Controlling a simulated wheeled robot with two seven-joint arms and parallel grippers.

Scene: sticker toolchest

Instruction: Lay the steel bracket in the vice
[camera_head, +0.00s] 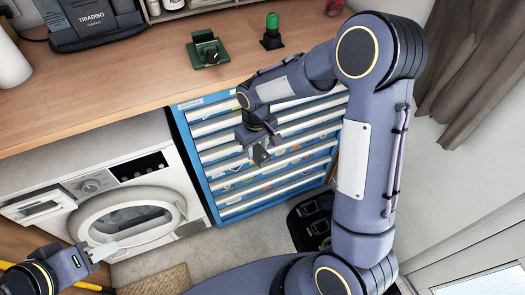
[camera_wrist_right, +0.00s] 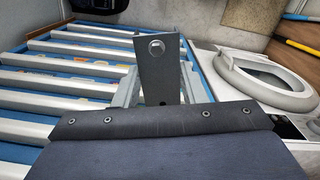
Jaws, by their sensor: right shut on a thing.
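The wooden bench top (camera_head: 130,85) is clear left of the vice. A green-topped dark object (camera_head: 272,32) stands right of the vice. The tool chest (camera_head: 265,190) with several drawers and the washing machine (camera_head: 130,200) stand under the bench. A black case (camera_head: 66,22) is at the back left.

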